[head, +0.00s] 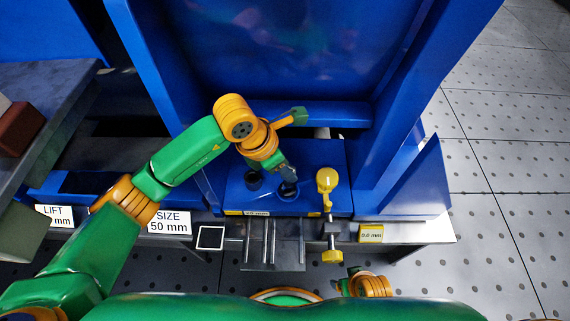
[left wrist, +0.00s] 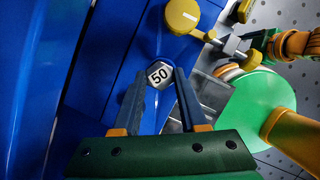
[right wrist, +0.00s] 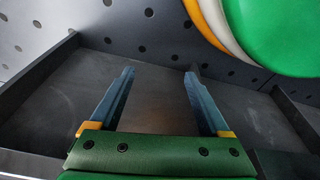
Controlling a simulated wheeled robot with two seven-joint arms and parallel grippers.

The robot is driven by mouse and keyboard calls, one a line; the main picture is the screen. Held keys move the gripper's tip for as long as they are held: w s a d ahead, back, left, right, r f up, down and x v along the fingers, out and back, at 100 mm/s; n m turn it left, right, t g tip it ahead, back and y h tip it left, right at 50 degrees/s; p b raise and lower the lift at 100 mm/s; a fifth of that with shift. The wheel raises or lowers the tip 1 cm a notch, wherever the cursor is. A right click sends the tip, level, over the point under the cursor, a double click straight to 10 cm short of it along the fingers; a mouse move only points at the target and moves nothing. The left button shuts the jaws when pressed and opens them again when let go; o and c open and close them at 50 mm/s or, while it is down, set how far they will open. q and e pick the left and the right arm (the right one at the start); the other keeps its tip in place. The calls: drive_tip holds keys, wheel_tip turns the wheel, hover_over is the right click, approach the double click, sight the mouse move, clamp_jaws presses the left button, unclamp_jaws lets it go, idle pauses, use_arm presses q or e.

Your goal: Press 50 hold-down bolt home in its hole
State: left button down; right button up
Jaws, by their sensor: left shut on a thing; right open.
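The 50 hold-down bolt (left wrist: 160,73) shows in the left wrist view as a hex head with a white "50" face. My left gripper (left wrist: 159,88) is shut on it, one finger on each side of the head. In the head view my left gripper (head: 288,180) points down at the blue block (head: 312,158), over its right dark round spot. How deep the bolt sits in its hole cannot be seen. My right gripper (right wrist: 160,75) is open and empty above a dark flat surface in the right wrist view.
A yellow-knobbed clamp (head: 326,180) stands right of the left gripper; it also shows in the left wrist view (left wrist: 182,16). Another dark round spot (head: 253,180) lies left of the gripper. Blue frame walls rise behind. A "SIZE 50 mm" sign (head: 169,222) is at the front edge.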

sight(285, 182)
use_arm(q)
drive_tip(key=shift+f, duration=0.35)
use_arm(e)
drive_tip(key=shift+w+a+r, duration=0.1)
drive_tip(key=shift+w+r, duration=0.3)
drive_tip(key=shift+r, duration=0.2)
use_arm(q)
drive_tip(key=shift+b, duration=0.4)
use_arm(e)
drive_tip(key=shift+f, duration=0.25)
use_arm(q)
drive_tip(key=shift+f, duration=0.15)
use_arm(e)
drive_tip(key=shift+f, duration=0.15)
use_arm(q)
drive_tip(key=shift+f+b, duration=0.35)
drive_tip(key=shift+b, duration=0.1)
use_arm(e)
drive_tip(key=shift+f, duration=0.3)
use_arm(q)
drive_tip(key=shift+f+b, duration=2.35)
drive_tip(key=shift+f, duration=0.25)
use_arm(e)
drive_tip(key=shift+s+x, duration=0.25)
drive_tip(key=shift+x, duration=0.9)
drive_tip(key=shift+s+x, duration=0.25)
drive_tip(key=shift+x, duration=0.95)
use_arm(q)
drive_tip(key=shift+c, duration=1.8)
unclamp_jaws()
